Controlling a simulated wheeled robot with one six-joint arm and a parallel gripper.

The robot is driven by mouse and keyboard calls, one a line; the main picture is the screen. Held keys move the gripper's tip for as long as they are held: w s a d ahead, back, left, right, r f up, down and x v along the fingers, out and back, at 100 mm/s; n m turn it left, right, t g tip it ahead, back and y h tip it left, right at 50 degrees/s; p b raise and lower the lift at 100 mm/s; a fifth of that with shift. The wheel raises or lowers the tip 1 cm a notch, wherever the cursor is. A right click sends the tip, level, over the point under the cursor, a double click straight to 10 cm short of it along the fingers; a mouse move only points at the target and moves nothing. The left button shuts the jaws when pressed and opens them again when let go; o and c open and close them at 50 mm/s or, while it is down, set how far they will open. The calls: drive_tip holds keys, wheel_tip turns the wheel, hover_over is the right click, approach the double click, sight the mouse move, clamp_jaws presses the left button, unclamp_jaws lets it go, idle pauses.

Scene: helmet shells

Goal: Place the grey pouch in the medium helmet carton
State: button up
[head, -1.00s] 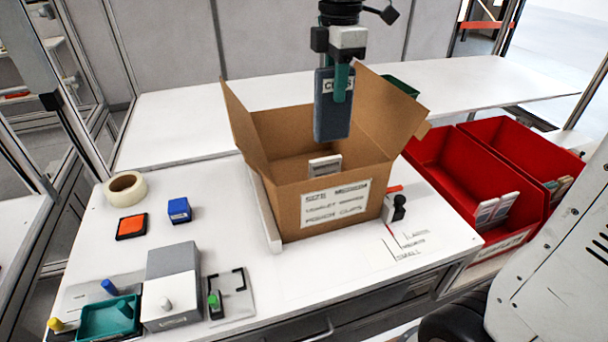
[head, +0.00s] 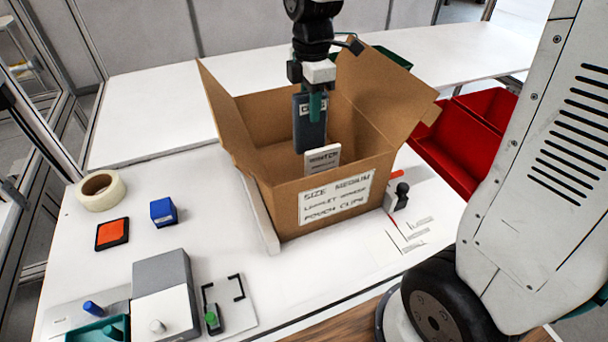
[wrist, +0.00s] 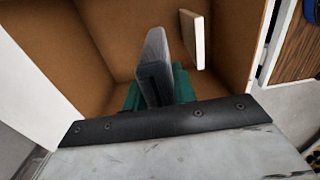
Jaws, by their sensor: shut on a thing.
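The medium helmet carton (head: 285,205) stands open on the white table, with a "SIZE MEDIUM" label on its front. My gripper (head: 315,104) is shut on the grey pouch (head: 309,135) and holds it upright inside the carton opening.
The white card (head: 322,159) stands inside the front wall. The carton flaps (head: 223,110) stick up and outward. Red bins (head: 455,150) are at the right. A tape roll (head: 99,190), orange pad (head: 112,234) and blue block (head: 163,212) lie at the left.

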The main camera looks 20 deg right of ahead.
sight(310, 149)
wheel_tip(310, 149, down, 12)
drive_tip(key=shift+s+r, duration=0.1)
idle(0.5)
drive_tip(key=o, duration=1)
wheel_tip(310, 149, up, 12)
drive_tip(key=shift+s+d+r+m+t, duration=0.2)
drive_tip(key=shift+s+d+r+m, duration=0.5)
drive_tip(key=shift+s+m, duration=2.8)
drive_tip(key=shift+s+d+r+m+t, duration=0.3)
drive_tip(key=shift+s+r+m, duration=0.65)
drive_tip(key=shift+s+m, duration=2.55)
drive_tip(key=shift+s+d+r+m+t, duration=0.1)
drive_tip(key=shift+s+d+r+m, duration=0.6)
drive_tip(key=shift+s+m, duration=2.8)
